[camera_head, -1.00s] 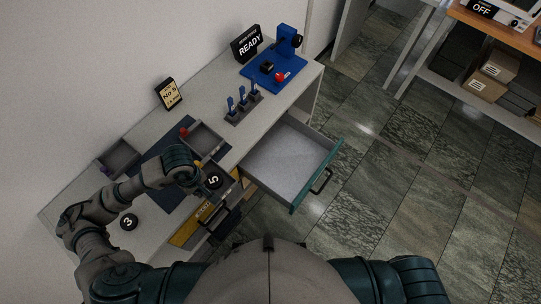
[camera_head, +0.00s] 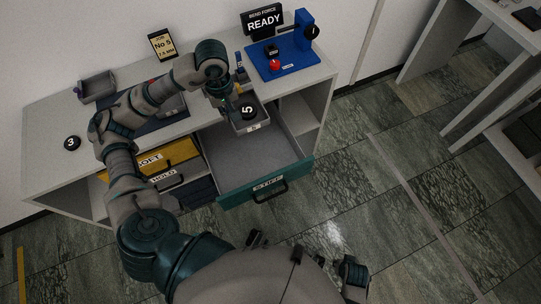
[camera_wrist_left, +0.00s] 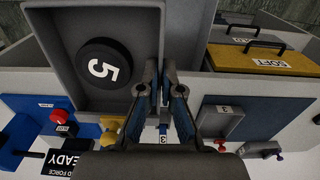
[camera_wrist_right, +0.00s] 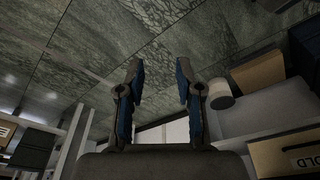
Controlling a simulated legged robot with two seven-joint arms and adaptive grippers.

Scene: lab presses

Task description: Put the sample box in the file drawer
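The sample box is a small grey open tray (camera_head: 253,127) holding a black puck marked 5 (camera_head: 248,112). In the head view it overlaps the bench's front edge and the back of the open file drawer. My left gripper (camera_wrist_left: 165,75) is closed on one wall of the box; the puck (camera_wrist_left: 103,65) lies inside beside the fingers. The drawer (camera_head: 255,160) is pulled out, with a teal front, a label and a black handle. Its visible inside is bare. My right gripper (camera_wrist_right: 160,75) is open and empty, with only floor between its fingers.
A yellow drawer marked SOFT (camera_head: 165,154) and a HOLD drawer (camera_head: 163,174) are left of the open drawer. The bench bears a blue press (camera_head: 285,60), a READY sign (camera_head: 264,21), a No 5 card (camera_head: 162,44), a grey tray (camera_head: 97,86) and puck 3 (camera_head: 72,142).

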